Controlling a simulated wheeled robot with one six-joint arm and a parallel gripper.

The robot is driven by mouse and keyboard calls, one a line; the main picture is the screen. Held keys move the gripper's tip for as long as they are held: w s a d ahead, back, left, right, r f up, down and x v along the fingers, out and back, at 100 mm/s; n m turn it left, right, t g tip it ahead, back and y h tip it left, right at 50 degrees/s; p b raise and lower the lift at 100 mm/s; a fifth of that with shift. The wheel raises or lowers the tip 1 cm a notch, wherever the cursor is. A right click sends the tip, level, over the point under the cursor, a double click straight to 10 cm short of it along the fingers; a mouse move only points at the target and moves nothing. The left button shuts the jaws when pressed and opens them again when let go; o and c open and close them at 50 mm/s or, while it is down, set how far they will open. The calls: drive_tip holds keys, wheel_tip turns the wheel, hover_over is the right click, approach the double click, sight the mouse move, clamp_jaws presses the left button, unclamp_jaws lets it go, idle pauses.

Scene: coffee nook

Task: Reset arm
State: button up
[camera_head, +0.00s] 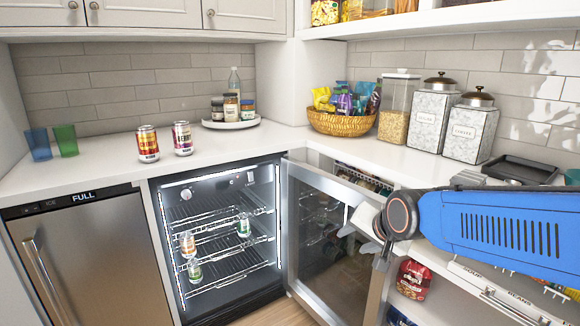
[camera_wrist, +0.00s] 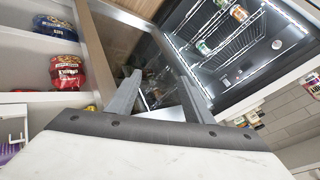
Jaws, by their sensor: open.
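My gripper (camera_head: 358,238) is open and empty, in front of the upper part of the open fridge door (camera_head: 325,250). The wrist view shows its two grey fingers (camera_wrist: 160,92) spread apart with nothing between them. My blue arm (camera_head: 505,230) reaches in from the right. I cannot tell whether the fingers touch the door. The lit fridge (camera_head: 215,235) stands open, with several cans on its wire racks, including a can (camera_head: 244,226) at the right; it also shows in the wrist view (camera_wrist: 245,50).
Two cans (camera_head: 148,144) (camera_head: 182,138) stand on the white counter (camera_head: 250,148). A snack basket (camera_head: 341,123), a clear jar (camera_head: 396,108) and two patterned canisters (camera_head: 433,115) stand at the right. Snack bags (camera_head: 412,279) sit on an open shelf below my arm.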

drive_tip(key=s+d+f+n+g+h, duration=0.1)
drive_tip(key=s+d+f+n+g, duration=0.1)
drive_tip(key=s+d, duration=0.4)
drive_tip(key=s+d+f+n+g+h, duration=0.1)
drive_tip(key=s+d+f+n, duration=0.2)
drive_tip(key=s, duration=1.4)
drive_tip(key=d+n, duration=0.1)
drive_tip(key=d, duration=0.2)
drive_tip(key=shift+s+d+f+g+h, duration=0.2)
drive_tip(key=shift+s+g+h, duration=0.1)
drive_tip(key=shift+g, duration=0.1)
